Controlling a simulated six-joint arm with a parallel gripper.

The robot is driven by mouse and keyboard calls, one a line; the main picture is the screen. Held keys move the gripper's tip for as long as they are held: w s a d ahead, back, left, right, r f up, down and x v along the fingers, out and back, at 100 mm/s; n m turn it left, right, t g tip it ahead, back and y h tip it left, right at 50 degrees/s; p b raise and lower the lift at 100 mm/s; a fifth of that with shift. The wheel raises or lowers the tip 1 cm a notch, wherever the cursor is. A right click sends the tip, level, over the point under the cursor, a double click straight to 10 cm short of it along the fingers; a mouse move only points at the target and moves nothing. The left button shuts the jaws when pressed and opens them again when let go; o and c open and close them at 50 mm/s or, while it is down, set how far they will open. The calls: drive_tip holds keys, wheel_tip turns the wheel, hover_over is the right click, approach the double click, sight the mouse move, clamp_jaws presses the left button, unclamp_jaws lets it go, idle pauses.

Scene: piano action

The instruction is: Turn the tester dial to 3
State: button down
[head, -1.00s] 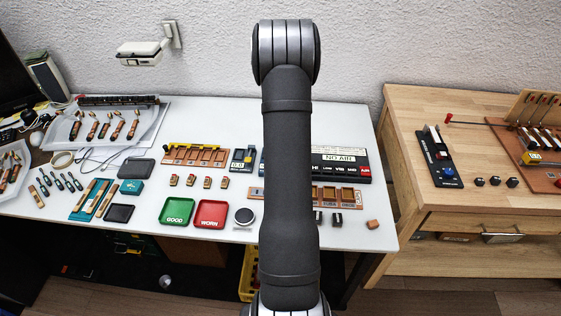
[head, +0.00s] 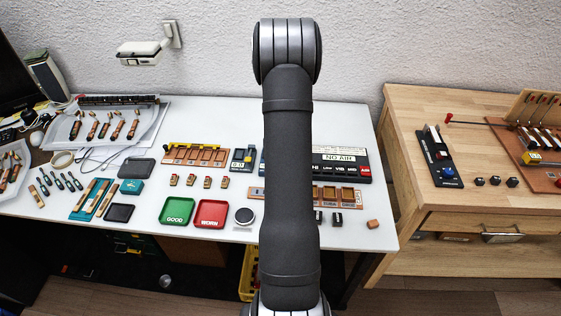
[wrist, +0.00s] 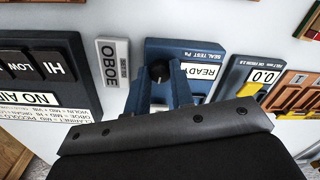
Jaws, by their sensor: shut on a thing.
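The tester (wrist: 205,52) is a blue box marked "SEAL TEST Pa" in the wrist view, with a lit display reading "READY". Its dial (wrist: 158,71) is a small black round knob beside the display. My gripper (wrist: 160,80) reaches up from the bottom of the wrist view, with its two blue-grey fingers on either side of the dial, shut on it. The dial's scale and pointer setting cannot be read, as the fingers cover that area. In the head view my arm hides the gripper and nearly all of the tester.
A "NO AIR" panel (wrist: 38,62) with black buttons and a small "OBOE" plate (wrist: 112,62) lie left of the tester in the wrist view. A "0.0" gauge (wrist: 262,76) stands close on its right. Green (head: 176,211) and red (head: 210,213) trays lie on the white table (head: 345,113).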

drive_tip(key=m, duration=0.5)
drive_tip(key=shift+m, duration=0.3)
drive_tip(key=m, duration=0.4)
drive_tip(key=shift+m, duration=0.4)
drive_tip(key=c, duration=1.3)
unclamp_jaws()
drive_tip(key=shift+o, duration=0.2)
wheel_tip(320, 180, up, 18)
drive_tip(key=shift+f, duration=0.25)
drive_tip(key=shift+s+d, duration=0.1)
